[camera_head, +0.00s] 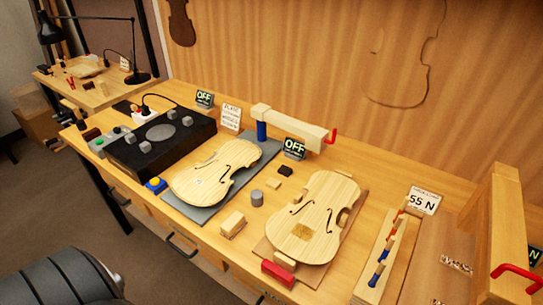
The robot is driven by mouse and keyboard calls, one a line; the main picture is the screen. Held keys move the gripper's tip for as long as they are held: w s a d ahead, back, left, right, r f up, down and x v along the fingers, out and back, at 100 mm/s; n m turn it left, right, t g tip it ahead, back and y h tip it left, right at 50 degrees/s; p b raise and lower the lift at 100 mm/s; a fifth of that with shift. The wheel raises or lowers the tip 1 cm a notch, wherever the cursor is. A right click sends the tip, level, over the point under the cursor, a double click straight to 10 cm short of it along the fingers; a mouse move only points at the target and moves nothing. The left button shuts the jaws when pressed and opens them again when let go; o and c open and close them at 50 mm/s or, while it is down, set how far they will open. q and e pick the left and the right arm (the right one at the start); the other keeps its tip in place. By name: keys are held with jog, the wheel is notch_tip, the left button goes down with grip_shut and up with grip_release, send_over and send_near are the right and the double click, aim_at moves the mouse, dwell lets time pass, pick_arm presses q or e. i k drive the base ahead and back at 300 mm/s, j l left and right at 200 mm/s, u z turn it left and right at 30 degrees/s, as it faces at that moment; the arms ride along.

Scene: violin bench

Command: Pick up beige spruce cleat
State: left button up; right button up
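A small flat beige piece (273,183), which looks like the spruce cleat, lies on the bench between the two violin bodies. A small dark block (285,171) lies just behind it to the right. A larger pale beige block (232,224) sits nearer the front edge, between the violin bodies. I cannot tell for certain from the picture which beige piece is the cleat. Neither of my grippers is in view.
The left violin body (215,172) lies on a grey mat; the right one (312,215) lies on a brown board. A grey cylinder (257,197) stands between them. A red block (278,273) sits at the front. A wooden clamp beam (290,127) stands behind.

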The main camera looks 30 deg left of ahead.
aim_at(273, 184)
jog(key=k+u, duration=0.1)
jog(key=u, duration=0.9)
jog(key=j, duration=0.2)
